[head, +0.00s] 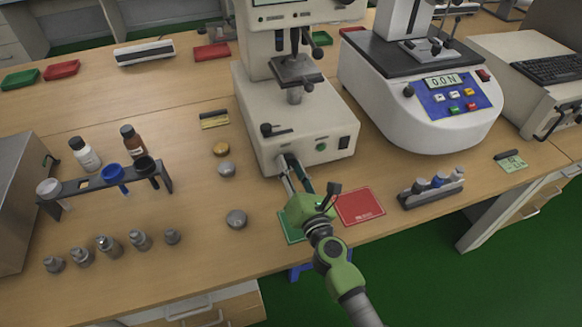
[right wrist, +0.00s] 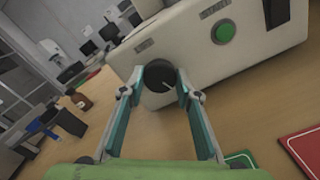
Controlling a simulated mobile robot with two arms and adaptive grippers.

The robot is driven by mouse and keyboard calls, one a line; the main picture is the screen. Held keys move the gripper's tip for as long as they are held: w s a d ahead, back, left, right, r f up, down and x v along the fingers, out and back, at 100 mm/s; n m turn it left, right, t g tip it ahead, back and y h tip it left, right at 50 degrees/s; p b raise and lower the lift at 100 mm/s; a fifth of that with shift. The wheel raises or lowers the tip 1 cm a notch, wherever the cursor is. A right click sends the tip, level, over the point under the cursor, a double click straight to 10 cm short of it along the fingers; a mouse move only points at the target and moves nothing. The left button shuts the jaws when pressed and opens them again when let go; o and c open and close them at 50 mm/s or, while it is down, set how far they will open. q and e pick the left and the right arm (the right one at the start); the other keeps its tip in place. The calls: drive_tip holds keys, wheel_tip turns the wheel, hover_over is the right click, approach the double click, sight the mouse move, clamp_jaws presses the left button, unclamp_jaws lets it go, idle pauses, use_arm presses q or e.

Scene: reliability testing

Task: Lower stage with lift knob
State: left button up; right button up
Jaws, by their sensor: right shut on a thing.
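The pale testing machine (head: 262,125) stands at the middle of the bench, with its dark stage (head: 297,70) on a short post under the upper head. The lift knob (right wrist: 160,75) is a round black dial with a pale mark, low on the machine's front. My right gripper (head: 290,160) reaches the front of the machine and is shut on the knob, one finger on each side in the right wrist view. In the head view the gripper largely hides the knob. My left gripper is not in view.
A green button (head: 321,146) and a black switch (head: 344,142) sit right of the knob. A red mat (head: 359,207) and a green mat (head: 292,226) lie in front. A white force tester (head: 420,105) stands right. A tube rack (head: 105,183) and several metal weights occupy the left.

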drive_tip(key=n, duration=0.7)
drive_tip(key=shift+n, duration=0.4)
drive_tip(key=n+p, duration=0.1)
drive_tip(key=n, duration=0.3)
drive_tip(key=shift+n, duration=0.3)
drive_tip(key=n, duration=0.3)
drive_tip(key=shift+n, duration=0.3)
drive_tip(key=n+p, duration=0.1)
drive_tip(key=n, duration=0.3)
drive_tip(key=shift+r, duration=0.1)
drive_tip(key=n+p, duration=0.1)
drive_tip(key=n, duration=0.3)
drive_tip(key=n+p, duration=0.1)
drive_tip(key=n, duration=0.3)
drive_tip(key=shift+p, duration=0.3)
drive_tip(key=shift+n+p, duration=0.4)
drive_tip(key=shift+n, duration=1.4)
drive_tip(key=shift+w, duration=0.1)
